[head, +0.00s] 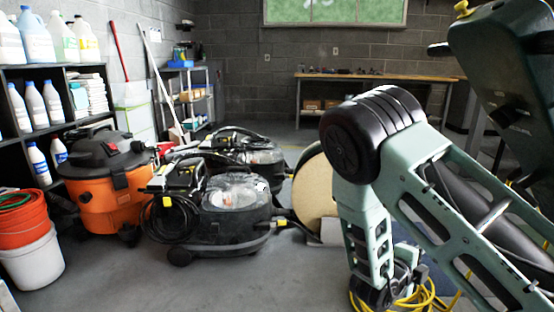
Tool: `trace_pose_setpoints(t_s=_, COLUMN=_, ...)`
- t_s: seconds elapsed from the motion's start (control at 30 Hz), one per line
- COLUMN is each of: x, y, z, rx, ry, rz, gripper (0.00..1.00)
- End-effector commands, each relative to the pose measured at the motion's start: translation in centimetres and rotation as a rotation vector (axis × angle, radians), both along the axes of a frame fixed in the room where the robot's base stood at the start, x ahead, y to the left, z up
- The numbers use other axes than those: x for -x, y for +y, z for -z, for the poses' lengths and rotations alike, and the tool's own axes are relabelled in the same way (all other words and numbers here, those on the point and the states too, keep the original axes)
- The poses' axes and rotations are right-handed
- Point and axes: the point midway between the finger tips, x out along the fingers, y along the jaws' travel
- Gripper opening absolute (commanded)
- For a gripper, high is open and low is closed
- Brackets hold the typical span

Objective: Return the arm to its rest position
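My pale green arm (362,217) fills the right side of the head view. It is bent at a large black elbow joint (372,133). From the elbow, one link slopes down to the lower right and the other drops toward the bottom edge. Dark parts (384,287) show at the lower end of the dropping link, but I make out no fingers there. My gripper is not visible, so I cannot see whether it holds anything.
A tan round pad (314,196) stands on edge just left of my arm. Black floor machines (222,222), an orange vacuum (106,195) and buckets (34,262) stand left. A yellow cord (428,297) lies near my arm. A workbench (372,77) stands behind.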

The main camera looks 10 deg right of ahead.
Motion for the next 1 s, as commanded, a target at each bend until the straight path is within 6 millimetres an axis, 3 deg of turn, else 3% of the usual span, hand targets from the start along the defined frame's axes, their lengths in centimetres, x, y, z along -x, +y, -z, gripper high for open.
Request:
trace_pose_setpoints(t_s=0.13, x=-1.7, y=9.5, z=0.3, rx=-0.271, ry=0.346, rz=-0.357, gripper=0.4)
trace_pose_setpoints(t_s=0.27, x=-0.5, y=18.7, z=-1.6, rx=-0.365, ry=0.622, rz=-0.768, gripper=0.4)
trace_pose_setpoints(t_s=0.4, x=3.9, y=26.9, z=-5.6, rx=-0.317, ry=0.876, rz=-1.248, gripper=0.4)
trace_pose_setpoints(t_s=0.5, x=8.8, y=31.0, z=-9.1, rx=-0.181, ry=1.046, rz=-1.6, gripper=0.4)
trace_pose_setpoints(t_s=0.6, x=14.0, y=32.9, z=-12.1, rx=0.024, ry=1.203, rz=-1.907, gripper=0.4)
trace_pose_setpoints(t_s=0.7, x=18.3, y=33.0, z=-14.2, rx=0.244, ry=1.338, rz=-2.13, gripper=0.4)
trace_pose_setpoints(t_s=0.87, x=23.4, y=31.3, z=-16.6, rx=0.588, ry=1.53, rz=-2.357, gripper=0.4)
trace_pose_setpoints(t_s=1.0, x=26.8, y=28.9, z=-18.3, rx=0.891, ry=1.704, rz=-2.47, gripper=0.4)
